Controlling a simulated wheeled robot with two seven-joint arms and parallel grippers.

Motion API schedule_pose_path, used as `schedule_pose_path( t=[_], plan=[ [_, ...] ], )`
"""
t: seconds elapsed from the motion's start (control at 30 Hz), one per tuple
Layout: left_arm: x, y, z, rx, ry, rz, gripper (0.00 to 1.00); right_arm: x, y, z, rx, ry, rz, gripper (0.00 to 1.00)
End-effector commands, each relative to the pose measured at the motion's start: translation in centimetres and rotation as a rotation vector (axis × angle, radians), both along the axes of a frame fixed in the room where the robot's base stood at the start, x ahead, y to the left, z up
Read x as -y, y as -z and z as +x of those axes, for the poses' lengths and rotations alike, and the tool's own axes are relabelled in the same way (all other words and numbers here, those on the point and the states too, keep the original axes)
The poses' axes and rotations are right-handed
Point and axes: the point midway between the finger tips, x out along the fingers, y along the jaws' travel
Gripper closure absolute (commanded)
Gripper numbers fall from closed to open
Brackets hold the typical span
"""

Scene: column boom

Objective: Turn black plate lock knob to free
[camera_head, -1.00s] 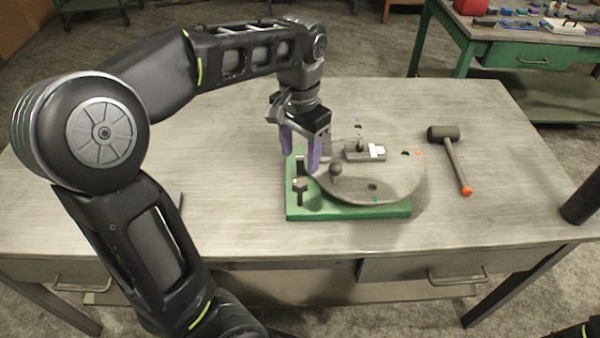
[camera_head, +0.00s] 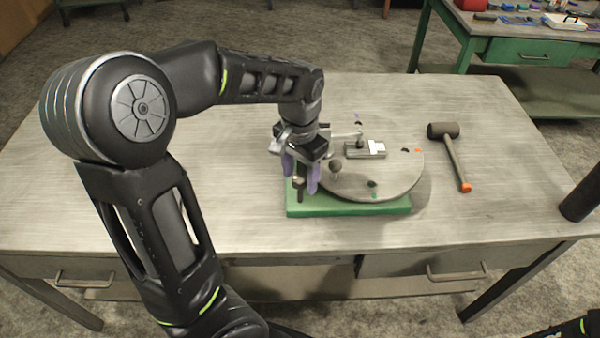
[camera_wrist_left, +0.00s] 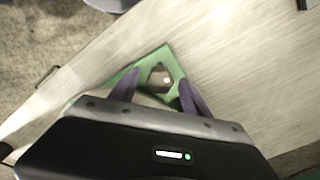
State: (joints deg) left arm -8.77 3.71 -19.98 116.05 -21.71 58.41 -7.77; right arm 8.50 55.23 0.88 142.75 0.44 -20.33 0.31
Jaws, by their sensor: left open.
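The black lock knob (camera_head: 299,184) stands on the near left corner of the green base (camera_head: 340,210), beside the round grey plate (camera_head: 395,180). My left gripper (camera_head: 301,178) points down over that corner with its purple fingers apart. In the left wrist view the knob (camera_wrist_left: 159,78) shows on the green base (camera_wrist_left: 172,64), in the gap between the open fingers (camera_wrist_left: 160,92). The fingers do not appear to touch it. My right gripper is out of view.
A round ball handle (camera_head: 336,166) rises from the plate close to the left fingers. A small metal block (camera_head: 366,149) sits further back on the plate. A mallet (camera_head: 452,155) lies on the table to the right.

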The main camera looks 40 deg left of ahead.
Motion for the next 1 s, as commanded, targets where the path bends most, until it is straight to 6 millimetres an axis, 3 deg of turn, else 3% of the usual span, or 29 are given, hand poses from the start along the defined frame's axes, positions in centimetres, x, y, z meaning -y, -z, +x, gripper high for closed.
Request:
schedule_pose_path(
  t=[0.7, 1.0],
  plan=[
    [0.01, -0.06, 0.02, 0.001, 0.000, 0.000, 0.99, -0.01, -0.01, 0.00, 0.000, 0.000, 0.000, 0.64],
    [0.01, -0.07, 0.03, 0.001, -0.009, 0.000, 1.00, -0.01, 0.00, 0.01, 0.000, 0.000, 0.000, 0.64]
  ],
)
